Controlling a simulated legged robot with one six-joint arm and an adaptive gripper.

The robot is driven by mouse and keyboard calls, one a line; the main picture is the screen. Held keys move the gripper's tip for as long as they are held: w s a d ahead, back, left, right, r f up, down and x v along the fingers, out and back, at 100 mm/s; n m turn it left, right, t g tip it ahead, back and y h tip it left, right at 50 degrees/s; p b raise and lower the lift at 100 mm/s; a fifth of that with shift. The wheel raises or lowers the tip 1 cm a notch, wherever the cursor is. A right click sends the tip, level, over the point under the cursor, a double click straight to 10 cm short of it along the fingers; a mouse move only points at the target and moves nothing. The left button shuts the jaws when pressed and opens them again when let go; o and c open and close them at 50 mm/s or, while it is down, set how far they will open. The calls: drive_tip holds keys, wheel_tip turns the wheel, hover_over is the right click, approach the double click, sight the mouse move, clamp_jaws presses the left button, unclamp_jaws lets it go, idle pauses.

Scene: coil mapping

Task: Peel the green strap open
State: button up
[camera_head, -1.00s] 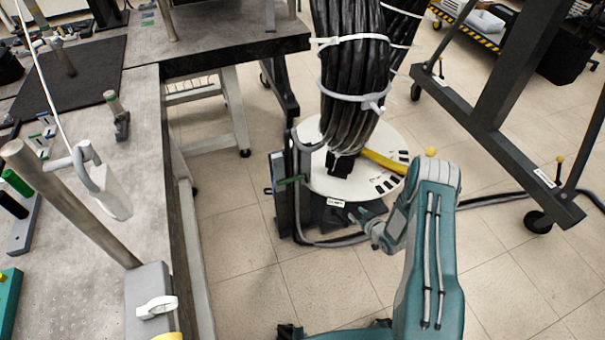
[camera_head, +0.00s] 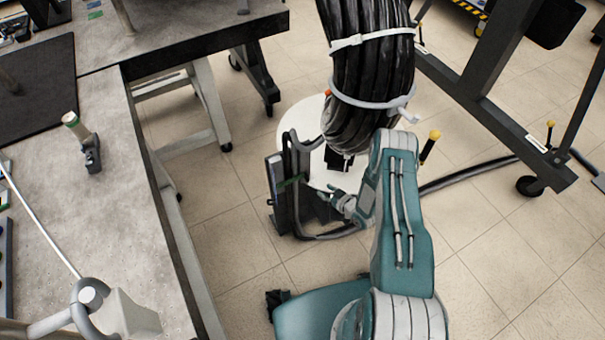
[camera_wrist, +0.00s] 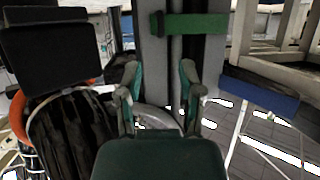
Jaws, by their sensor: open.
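My gripper (camera_head: 338,203) is just right of the stand in the head view. In the wrist view my gripper (camera_wrist: 160,82) has its two fingers spread apart with nothing between them. The strap is beyond and above the fingertips, apart from them.
A blue strap (camera_wrist: 258,95) sits to the right in the wrist view. A black cable coil (camera_head: 365,70) with white ties hangs over the white round base (camera_head: 295,125). A grey worktable (camera_head: 110,190) stands left. A dark wheeled frame (camera_head: 490,110) stands right. Tiled floor lies between.

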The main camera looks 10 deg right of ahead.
sight(308, 178)
drive_tip(key=x, duration=1.1)
drive_tip(key=shift+a+r, duration=0.1)
drive_tip(key=shift+a, duration=0.05)
clamp_jaws()
